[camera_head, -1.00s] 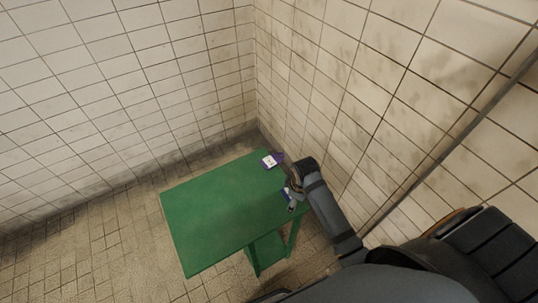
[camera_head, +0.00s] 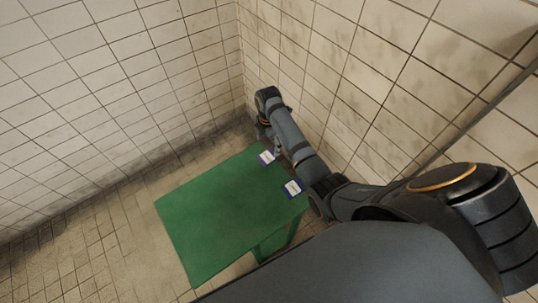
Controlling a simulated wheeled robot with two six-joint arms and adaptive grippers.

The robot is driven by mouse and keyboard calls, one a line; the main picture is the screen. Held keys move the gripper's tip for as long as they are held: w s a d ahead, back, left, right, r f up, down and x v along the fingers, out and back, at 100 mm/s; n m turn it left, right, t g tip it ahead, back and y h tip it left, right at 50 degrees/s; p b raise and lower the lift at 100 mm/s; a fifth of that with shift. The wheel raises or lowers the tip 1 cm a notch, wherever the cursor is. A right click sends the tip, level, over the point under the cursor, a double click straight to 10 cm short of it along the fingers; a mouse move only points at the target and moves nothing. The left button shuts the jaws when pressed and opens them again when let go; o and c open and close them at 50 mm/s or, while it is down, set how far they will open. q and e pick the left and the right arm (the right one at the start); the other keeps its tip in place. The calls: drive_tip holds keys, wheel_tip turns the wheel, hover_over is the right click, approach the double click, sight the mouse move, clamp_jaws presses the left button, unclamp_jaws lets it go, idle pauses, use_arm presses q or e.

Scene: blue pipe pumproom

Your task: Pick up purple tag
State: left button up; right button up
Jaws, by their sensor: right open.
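The purple tag (camera_head: 267,157), with a white label, lies flat on the green table (camera_head: 205,215) near its far right edge. My right gripper (camera_head: 277,151) is open, close beside the tag's right side and partly hidden by my own forearm. I cannot tell whether it touches the tag. The tag is not between its fingers as far as I can see. My left gripper is not in view.
A blue tag (camera_head: 293,188) with a white label lies on the table's right edge, close to my right arm. Tiled walls (camera_head: 330,60) stand behind and to the right. The left part of the table is clear.

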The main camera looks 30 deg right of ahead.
sight(269, 156)
drive_tip(key=shift+w+f, duration=0.15)
drive_tip(key=shift+f, duration=0.15)
drive_tip(key=shift+s+f+p, duration=0.2)
drive_tip(key=shift+f+p, duration=0.15)
drive_tip(key=shift+f, duration=0.25)
drive_tip(key=shift+s+f+p, duration=0.2)
drive_tip(key=shift+f+p, duration=0.1)
drive_tip(key=shift+f, duration=0.25)
wheel_tip(269, 156, down, 2)
drive_tip(key=shift+d+f, duration=0.1)
drive_tip(key=shift+f, duration=0.1)
drive_tip(key=shift+w+f, duration=0.1)
drive_tip(key=shift+f, duration=0.15)
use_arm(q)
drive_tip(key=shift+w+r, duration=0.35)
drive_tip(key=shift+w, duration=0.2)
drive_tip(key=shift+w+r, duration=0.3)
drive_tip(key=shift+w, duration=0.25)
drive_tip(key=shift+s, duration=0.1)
use_arm(e)
drive_tip(key=shift+f, duration=0.2)
drive_tip(key=shift+c, duration=0.3)
drive_tip(key=c, duration=1)
